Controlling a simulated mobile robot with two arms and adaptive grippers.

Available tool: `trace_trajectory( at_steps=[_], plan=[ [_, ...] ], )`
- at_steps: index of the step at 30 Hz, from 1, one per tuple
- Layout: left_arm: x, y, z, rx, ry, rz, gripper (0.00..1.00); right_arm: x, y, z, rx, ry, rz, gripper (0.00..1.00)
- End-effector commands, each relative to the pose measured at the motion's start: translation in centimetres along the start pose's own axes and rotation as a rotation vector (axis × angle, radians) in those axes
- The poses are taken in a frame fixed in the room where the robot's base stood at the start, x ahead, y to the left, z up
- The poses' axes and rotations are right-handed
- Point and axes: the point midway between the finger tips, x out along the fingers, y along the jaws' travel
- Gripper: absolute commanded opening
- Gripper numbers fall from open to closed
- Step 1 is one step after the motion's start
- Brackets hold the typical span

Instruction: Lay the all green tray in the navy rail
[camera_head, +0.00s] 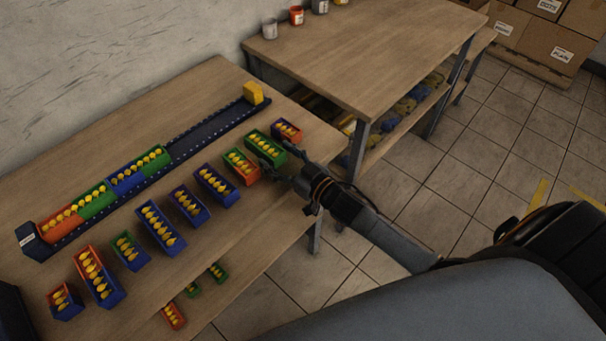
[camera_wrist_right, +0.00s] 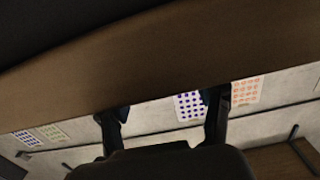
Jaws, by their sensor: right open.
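The all green tray (camera_head: 258,142), with yellow pieces in it, sits on the table near its right edge. The navy rail (camera_head: 205,134) runs diagonally along the back of the table. Orange, green, blue and green trays lie end to end in its near-left part; the stretch beyond them is empty up to a yellow block (camera_head: 253,94). My right gripper (camera_head: 281,158) is open right at the green tray's near side; contact is unclear. In the wrist view its two spread fingers (camera_wrist_right: 163,112) show, with no tray visible between them. My left gripper is not in view.
An orange-and-green tray (camera_head: 241,167) and a small orange-and-blue tray (camera_head: 286,131) flank the green tray closely. Several blue and mixed trays, such as a blue one (camera_head: 217,186), line the table's front. Bare wood (camera_head: 205,158) lies between them and the rail.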

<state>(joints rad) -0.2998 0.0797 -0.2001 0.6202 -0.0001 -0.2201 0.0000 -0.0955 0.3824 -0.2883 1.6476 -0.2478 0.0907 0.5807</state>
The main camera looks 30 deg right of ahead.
Motion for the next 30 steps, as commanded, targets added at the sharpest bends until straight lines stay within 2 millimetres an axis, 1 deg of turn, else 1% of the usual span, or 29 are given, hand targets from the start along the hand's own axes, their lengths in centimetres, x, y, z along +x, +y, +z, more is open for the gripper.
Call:
trace_trajectory(
  at_steps=[1,2,6,12,15,20,27,29,30],
  plan=[
    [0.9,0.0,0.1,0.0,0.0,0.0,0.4,-1.3,0.0,0.8,0.001,-0.004,-0.001,0.65],
    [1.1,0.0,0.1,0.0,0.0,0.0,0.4,-2.0,0.0,0.9,0.001,-0.004,-0.001,0.65],
    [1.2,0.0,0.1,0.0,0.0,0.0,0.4,-5.1,0.0,0.6,0.001,-0.003,-0.001,0.65],
    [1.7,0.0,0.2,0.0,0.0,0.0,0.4,-8.6,0.0,0.6,0.002,-0.003,0.0,0.65],
    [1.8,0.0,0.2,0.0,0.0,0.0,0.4,-9.7,0.1,0.5,0.001,-0.001,0.0,0.65],
    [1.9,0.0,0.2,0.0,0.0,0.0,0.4,-10.5,0.1,0.4,0.0,0.0,0.0,0.65],
    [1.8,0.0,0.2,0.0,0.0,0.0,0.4,-10.7,0.1,0.4,0.0,0.0,0.001,0.65],
    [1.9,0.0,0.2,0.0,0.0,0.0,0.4,-10.7,0.3,1.0,0.001,-0.012,0.007,0.65],
    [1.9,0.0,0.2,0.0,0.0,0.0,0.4,-10.7,0.5,1.9,0.002,-0.03,0.017,0.65]
  ],
)
